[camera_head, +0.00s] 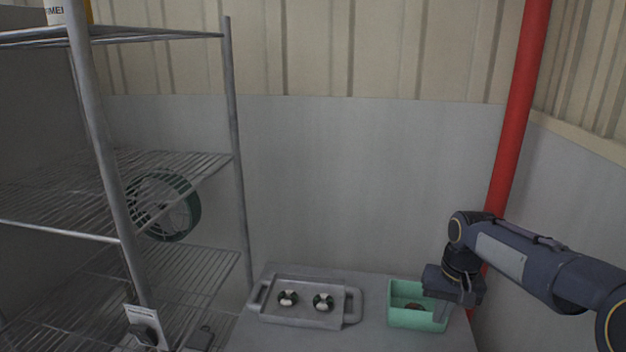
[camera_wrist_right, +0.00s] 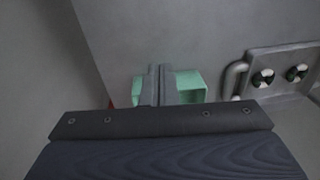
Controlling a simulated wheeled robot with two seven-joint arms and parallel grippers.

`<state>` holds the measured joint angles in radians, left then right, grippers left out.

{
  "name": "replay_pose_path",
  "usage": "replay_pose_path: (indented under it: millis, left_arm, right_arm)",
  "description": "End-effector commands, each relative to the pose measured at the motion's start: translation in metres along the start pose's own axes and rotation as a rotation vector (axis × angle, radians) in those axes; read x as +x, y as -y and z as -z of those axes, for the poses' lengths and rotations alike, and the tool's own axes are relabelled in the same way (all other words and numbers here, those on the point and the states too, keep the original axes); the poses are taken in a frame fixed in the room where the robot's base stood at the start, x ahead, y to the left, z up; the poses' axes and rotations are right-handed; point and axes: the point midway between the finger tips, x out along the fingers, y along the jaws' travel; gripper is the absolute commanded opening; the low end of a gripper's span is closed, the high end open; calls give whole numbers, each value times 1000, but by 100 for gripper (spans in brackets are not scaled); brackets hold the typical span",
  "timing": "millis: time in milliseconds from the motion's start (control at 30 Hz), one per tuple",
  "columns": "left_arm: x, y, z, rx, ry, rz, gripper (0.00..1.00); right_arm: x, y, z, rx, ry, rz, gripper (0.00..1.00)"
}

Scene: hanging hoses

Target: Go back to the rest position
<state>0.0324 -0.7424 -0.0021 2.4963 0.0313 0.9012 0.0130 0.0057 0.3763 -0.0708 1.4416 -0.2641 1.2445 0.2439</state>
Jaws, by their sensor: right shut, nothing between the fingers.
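My right gripper (camera_head: 466,296) is over the right side of a mint-green bin (camera_head: 408,319) on the grey table. In the right wrist view its two fingers (camera_wrist_right: 161,82) are together with nothing between them, and the bin (camera_wrist_right: 188,84) shows behind them. A small brownish thing lies inside the bin, too small to make out. My right arm comes in from the right edge. My left gripper is in neither view.
A grey tray (camera_head: 339,291) with handles holds two small round green-and-white parts (camera_head: 288,298). A wire shelf rack (camera_head: 236,150) stands at left with a green hose reel (camera_head: 184,208). A red pipe (camera_head: 518,105) rises behind my right arm.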

Motion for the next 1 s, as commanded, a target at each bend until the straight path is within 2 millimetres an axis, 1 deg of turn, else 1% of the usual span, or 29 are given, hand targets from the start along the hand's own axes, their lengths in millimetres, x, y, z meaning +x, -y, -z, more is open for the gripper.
replay_pose_path:
  millis: [33,67,100,167,200,233,333,400,500,600,700,800,1000]
  left_arm:
    - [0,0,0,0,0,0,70]
    - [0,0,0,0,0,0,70]
    - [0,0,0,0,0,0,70]
    - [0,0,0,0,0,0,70]
    - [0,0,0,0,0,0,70]
    - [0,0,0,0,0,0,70]
    - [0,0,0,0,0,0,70]
    - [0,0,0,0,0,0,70]
    - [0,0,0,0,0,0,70]
    - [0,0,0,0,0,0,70]
    - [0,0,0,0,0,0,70]
    - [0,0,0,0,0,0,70]
    - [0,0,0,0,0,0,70]
  right_arm:
    - [-17,-4,-22,-6,-30,34,0]
    - [-24,-4,-36,-11,-45,57,0]
    - [-32,-5,-55,-21,-69,86,0]
    - [-42,-5,-84,-33,-104,127,0]
    - [-46,-4,-104,-41,-128,154,0]
    - [-48,-4,-119,-48,-146,172,0]
    - [-50,0,-168,-68,-209,231,0]
    - [-45,3,-200,-79,-251,265,0]
    - [-34,8,-236,-92,-303,303,0]
    - [-23,13,-260,-100,-341,327,0]
    - [-15,16,-274,-105,-362,340,0]
    - [-12,18,-278,-106,-370,344,0]
    - [-12,18,-278,-106,-370,344,0]
